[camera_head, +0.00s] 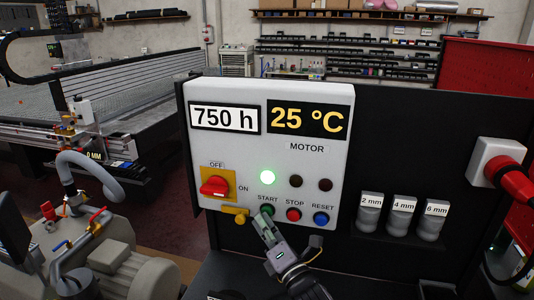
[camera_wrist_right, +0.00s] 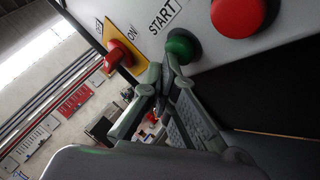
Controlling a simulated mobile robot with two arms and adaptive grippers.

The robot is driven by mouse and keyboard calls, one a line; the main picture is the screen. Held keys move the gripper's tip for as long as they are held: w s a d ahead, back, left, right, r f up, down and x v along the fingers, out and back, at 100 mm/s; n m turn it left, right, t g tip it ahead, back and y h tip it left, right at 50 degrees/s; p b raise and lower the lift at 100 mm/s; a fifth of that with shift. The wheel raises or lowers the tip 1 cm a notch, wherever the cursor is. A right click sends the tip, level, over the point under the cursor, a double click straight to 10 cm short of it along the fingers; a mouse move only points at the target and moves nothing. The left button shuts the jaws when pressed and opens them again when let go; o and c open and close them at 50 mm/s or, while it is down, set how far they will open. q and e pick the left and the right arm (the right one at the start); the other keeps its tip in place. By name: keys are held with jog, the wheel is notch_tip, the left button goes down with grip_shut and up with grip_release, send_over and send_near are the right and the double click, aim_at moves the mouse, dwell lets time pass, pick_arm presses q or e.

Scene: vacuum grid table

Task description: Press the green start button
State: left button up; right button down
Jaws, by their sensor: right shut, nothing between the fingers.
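The green start button (camera_head: 266,210) sits under the START label on the white control panel (camera_head: 230,155). It also shows in the wrist view (camera_wrist_right: 182,46), partly covered by my fingertips. My right gripper (camera_head: 264,219) is shut and empty, its tips at the lower edge of the green button. In the wrist view the closed tips (camera_wrist_right: 166,75) overlap the button's lower part; whether they touch it I cannot tell. A green lamp (camera_head: 267,177) above the button is lit. My left gripper is not in view.
The red stop button (camera_head: 293,214) and blue reset button (camera_head: 321,218) sit to the right. The red rotary switch (camera_head: 214,186) and a yellow handle (camera_head: 235,213) are to the left. Grey cylinders (camera_head: 401,216) and a red plug (camera_head: 509,174) are farther right.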

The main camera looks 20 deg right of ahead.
jog(key=shift+s, duration=0.1)
jog(key=s+a, duration=0.1)
jog(key=s, duration=0.1)
jog(key=s+a+p, duration=0.1)
jog(key=s+a, duration=0.1)
jog(key=shift+s+a, duration=0.2)
jog(key=shift+s, duration=0.2)
jog(key=shift+f, duration=0.1)
dwell(0.5)
